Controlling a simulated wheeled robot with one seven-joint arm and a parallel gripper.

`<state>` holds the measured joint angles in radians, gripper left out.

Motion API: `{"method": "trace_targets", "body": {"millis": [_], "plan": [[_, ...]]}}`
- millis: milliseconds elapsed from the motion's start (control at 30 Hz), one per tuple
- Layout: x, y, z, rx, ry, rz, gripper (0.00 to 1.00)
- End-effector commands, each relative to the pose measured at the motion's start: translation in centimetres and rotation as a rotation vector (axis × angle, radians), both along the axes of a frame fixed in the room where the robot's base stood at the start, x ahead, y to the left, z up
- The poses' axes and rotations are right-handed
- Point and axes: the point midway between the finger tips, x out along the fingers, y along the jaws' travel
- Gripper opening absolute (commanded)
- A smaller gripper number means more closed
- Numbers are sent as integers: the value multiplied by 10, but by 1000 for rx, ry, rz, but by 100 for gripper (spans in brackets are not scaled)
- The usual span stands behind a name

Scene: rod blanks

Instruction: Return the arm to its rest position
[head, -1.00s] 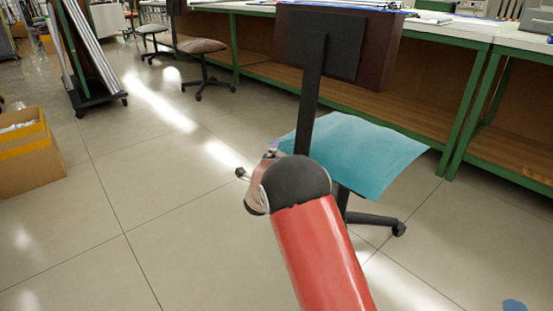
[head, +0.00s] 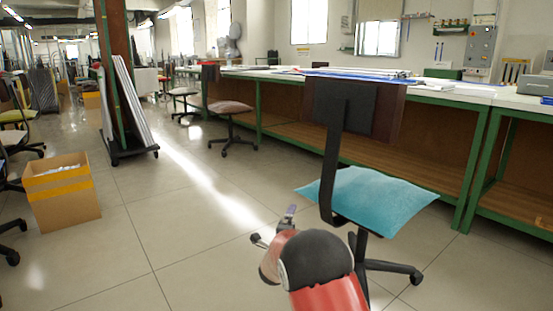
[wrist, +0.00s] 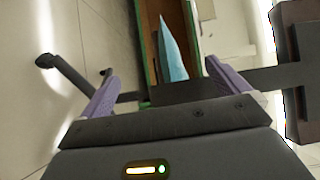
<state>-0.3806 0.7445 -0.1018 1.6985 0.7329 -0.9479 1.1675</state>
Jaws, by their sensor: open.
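My arm is red with a black rounded joint and reaches up from the bottom of the head view. My gripper (head: 273,226) is at its end, left of the black joint, small and partly hidden by the arm. In the wrist view my gripper (wrist: 161,72) shows two purple fingers spread wide, with nothing held between them. Beyond the fingers is the teal seat of a chair (wrist: 173,52), seen tilted. In the head view this chair (head: 367,195) stands just right of my gripper, with a dark backrest.
A long green-framed workbench (head: 400,160) runs behind the chair to the right. A cardboard box (head: 62,195) stands at left, and a wheeled rack (head: 125,115) holds long rods behind it. A brown-seated chair (head: 230,108) is farther back. The floor between box and arm is clear.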

Motion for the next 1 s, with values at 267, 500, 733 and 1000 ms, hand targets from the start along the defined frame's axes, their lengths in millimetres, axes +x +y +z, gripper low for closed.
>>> {"method": "trace_targets", "body": {"millis": [267, 500, 733, 1000], "plan": [[-9, -6, 28, -53, 78, 61, 100], [-32, -12, 63, -143, 185, 160, 100], [-91, -23, 109, -326, 343, 335, 100], [-232, -46, 138, -703, 590, 629, 100]]}}
